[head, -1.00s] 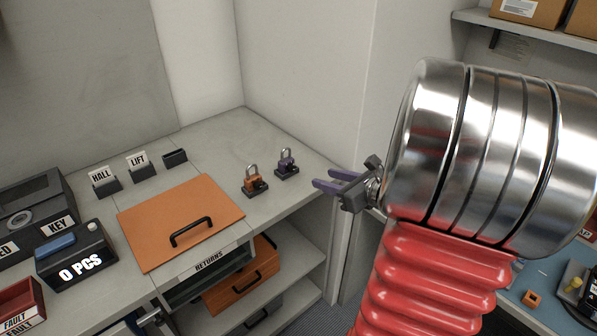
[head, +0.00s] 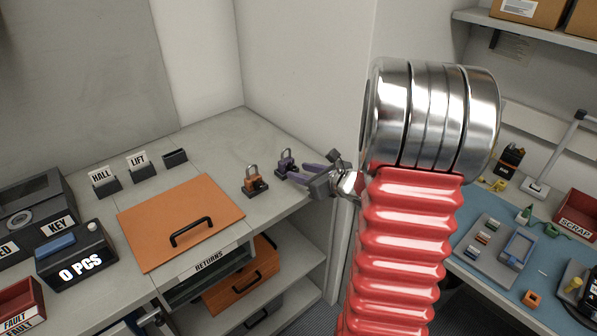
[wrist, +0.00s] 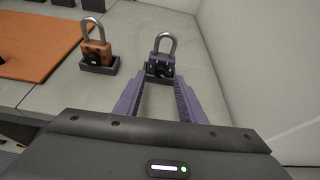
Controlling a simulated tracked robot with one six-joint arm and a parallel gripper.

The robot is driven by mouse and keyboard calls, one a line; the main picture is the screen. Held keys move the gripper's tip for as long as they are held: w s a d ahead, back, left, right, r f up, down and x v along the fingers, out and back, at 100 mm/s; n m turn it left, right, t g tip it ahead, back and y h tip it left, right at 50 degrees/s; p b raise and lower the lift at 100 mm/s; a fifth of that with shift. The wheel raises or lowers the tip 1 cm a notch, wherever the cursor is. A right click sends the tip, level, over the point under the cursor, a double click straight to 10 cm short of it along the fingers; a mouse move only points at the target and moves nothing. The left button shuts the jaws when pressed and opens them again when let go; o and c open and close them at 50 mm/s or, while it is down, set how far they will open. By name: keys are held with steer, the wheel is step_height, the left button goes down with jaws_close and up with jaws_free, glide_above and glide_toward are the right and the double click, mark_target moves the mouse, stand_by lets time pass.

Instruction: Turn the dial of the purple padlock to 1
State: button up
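The purple padlock (head: 285,161) stands upright in a dark base on the grey counter near its right end. In the wrist view the purple padlock (wrist: 161,66) is straight ahead, its silver shackle up, with a dark dial low on its front, too small to read. My gripper (head: 293,172) is open, its two purple fingers pointing at the padlock. In the wrist view my gripper (wrist: 157,92) has its fingertips just short of the padlock, one to each side, with nothing between them. I cannot tell whether they touch it.
An orange padlock (head: 254,181) in its own base (head: 256,190) stands close on the left. An orange panel with a black handle (head: 180,221) lies further left. A wall (wrist: 262,65) rises on the right. The counter between is clear.

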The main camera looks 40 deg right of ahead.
mark_target(291, 168)
steer(key=shift+x, duration=1.1)
steer(key=shift+c, duration=0.5)
jaws_close()
